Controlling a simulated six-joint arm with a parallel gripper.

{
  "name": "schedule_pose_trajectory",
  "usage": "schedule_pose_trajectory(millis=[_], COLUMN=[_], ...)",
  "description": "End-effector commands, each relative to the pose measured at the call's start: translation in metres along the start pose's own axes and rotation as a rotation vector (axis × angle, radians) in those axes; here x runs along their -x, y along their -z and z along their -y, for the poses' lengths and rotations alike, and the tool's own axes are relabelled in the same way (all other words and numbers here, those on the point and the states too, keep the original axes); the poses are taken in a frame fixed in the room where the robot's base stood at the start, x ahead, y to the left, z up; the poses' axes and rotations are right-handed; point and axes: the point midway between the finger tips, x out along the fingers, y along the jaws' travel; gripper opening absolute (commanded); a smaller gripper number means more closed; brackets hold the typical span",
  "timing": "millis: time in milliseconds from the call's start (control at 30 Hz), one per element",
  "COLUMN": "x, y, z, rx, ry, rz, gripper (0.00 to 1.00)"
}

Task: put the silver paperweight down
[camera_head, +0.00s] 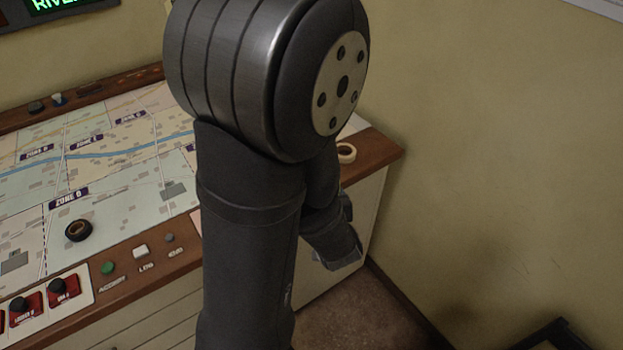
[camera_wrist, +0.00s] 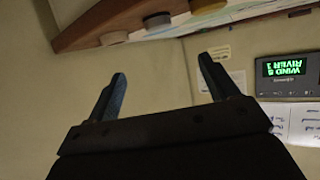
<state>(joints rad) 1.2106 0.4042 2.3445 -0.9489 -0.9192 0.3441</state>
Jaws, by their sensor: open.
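My gripper (camera_wrist: 163,76) is open in the wrist view, its two dark fingers spread with nothing between them. In the head view my gripper (camera_head: 343,252) shows partly behind my arm, beside the right end of the console. A small grey round piece (camera_wrist: 157,20) sits at the console edge in the wrist view, apart from the fingers. It may be the silver paperweight, but it is too dim to be sure. I cannot pick out the paperweight in the head view, where my arm hides part of the console.
The console's map top (camera_head: 120,185) carries a dark ring (camera_head: 78,230). A tan tape roll (camera_head: 346,152) sits near its right corner. A green-lit display (camera_wrist: 287,68) is on the wall.

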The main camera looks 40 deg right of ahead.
Motion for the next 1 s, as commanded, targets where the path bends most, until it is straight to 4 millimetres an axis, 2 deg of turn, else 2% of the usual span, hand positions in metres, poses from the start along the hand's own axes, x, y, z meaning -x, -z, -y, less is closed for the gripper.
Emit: schedule_pose_trajectory(millis=[367,467,700,867,1000], x=[-0.006,-0.021,-0.076,-0.106,-0.125], y=[0.001,0.002,0.016,0.036,0.058], z=[-0.005,-0.016,-0.055,-0.067,-0.065], rx=[-0.009,-0.043,-0.228,-0.388,-0.538], ry=[-0.011,-0.044,-0.232,-0.388,-0.53], rz=[0.018,0.07,0.259,0.353,0.417], gripper=[0.79,0.79,0.79,0.79,0.79])
